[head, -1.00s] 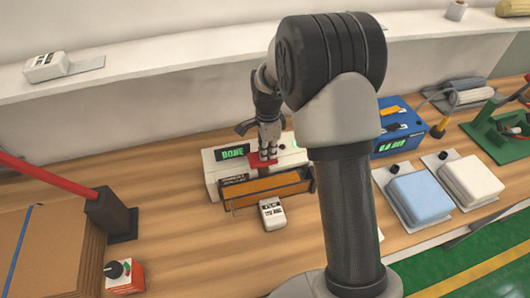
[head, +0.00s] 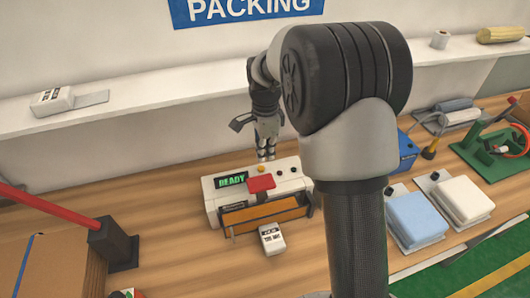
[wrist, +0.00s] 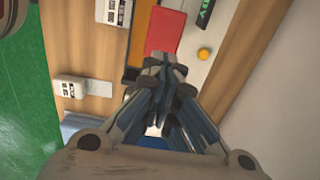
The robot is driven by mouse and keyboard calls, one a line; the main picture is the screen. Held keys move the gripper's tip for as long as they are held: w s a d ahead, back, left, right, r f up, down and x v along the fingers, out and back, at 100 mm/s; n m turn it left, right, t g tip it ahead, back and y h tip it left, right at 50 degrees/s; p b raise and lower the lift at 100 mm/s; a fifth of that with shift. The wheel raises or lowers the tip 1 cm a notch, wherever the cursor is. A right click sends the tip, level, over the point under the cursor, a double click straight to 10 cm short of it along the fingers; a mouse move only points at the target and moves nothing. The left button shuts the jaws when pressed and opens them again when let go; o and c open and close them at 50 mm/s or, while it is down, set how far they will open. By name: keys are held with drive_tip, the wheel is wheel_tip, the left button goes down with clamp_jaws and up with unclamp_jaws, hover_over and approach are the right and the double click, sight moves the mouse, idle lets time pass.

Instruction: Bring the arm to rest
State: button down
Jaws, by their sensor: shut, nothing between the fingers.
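My gripper (head: 267,140) is above the back edge of a white sealing machine (head: 212,201) with a red pad (head: 261,183) on top. The machine's screen reads READY in the head view. In the wrist view my gripper (wrist: 160,75) is shut and empty, its fingertips overlapping the near end of the red pad (wrist: 165,28) in the picture. The fingers look apart from the pad in the head view. My upper arm hides part of the bench behind it.
A small white labelled device (head: 272,239) stands in front of the machine. Folded blue (head: 417,216) and white (head: 463,199) pieces lie to the right. A blue box (head: 407,152) is partly behind my arm. A cardboard box (head: 50,250) and red bar (head: 45,210) are at left.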

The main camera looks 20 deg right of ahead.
drive_tip(key=s+a+r+n+t+b, duration=0.2)
drive_tip(key=s+r+n, duration=0.7)
drive_tip(key=s, duration=0.5)
drive_tip(key=s+f+n+t+b, duration=0.1)
drive_tip(key=s+n+t+b, duration=0.1)
drive_tip(key=s+n, duration=0.7)
drive_tip(key=shift+s+a+t+b, duration=0.35)
drive_tip(key=shift+s+a, duration=0.1)
drive_tip(key=shift+s, duration=2.8)
